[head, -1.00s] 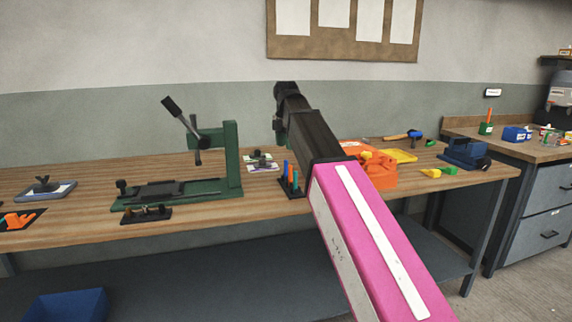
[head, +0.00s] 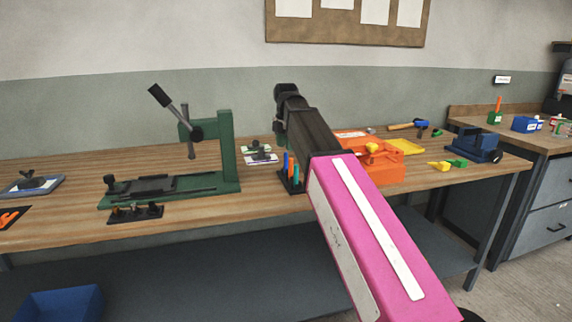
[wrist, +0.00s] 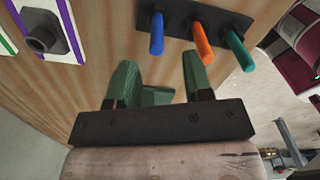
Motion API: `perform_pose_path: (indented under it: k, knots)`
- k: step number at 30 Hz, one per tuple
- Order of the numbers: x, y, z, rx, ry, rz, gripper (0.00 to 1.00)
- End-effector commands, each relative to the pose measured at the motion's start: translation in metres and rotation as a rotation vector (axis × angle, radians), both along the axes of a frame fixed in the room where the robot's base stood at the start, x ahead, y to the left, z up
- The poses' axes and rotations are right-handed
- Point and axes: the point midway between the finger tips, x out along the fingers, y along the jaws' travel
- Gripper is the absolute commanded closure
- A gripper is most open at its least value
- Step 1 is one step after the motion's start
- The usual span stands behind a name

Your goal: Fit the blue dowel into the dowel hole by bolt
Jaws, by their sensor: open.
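The blue dowel (wrist: 157,34) stands in a black rack (wrist: 179,14), beside an orange dowel (wrist: 203,43) and a teal one (wrist: 240,52). The blue dowel also shows in the head view (head: 285,162), just left of my arm. My gripper (wrist: 156,80) is open and empty in the wrist view, with green fingers apart from the dowels. A striped white plate with a dark bolt-like fitting (wrist: 42,36) lies at the upper left of the wrist view. I cannot make out the dowel hole.
A green lever press (head: 225,150) stands on the wooden bench left of the rack. A small black fixture (head: 135,213) lies in front of it. An orange case (head: 375,162) and a blue vise (head: 474,147) are to the right.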

Motion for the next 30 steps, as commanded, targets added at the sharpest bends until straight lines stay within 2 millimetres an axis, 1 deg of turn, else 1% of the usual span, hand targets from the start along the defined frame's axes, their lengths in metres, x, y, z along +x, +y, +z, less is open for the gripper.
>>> perform_pose_path:
  k: [5, 9, 12, 15, 20, 23, 24, 25, 30]
  knots:
    - [0.002, 0.0, -0.017, 0.0, 0.002, 0.0, 0.54]
    - [0.004, -0.001, -0.037, 0.0, 0.002, 0.0, 0.54]
    - [0.004, 0.0, -0.046, 0.0, 0.001, 0.0, 0.54]
    - [0.005, 0.0, -0.05, 0.0, 0.0, 0.0, 0.54]
    - [0.005, 0.0, -0.049, 0.0, 0.0, 0.0, 0.54]
    - [0.005, 0.0, -0.049, 0.0, 0.0, 0.0, 0.83]
    - [0.005, 0.0, -0.049, 0.0, 0.0, 0.0, 0.96]
    - [0.005, 0.0, -0.049, 0.0, 0.0, 0.0, 1.0]
    - [0.005, 0.0, -0.049, 0.0, 0.0, 0.0, 1.0]
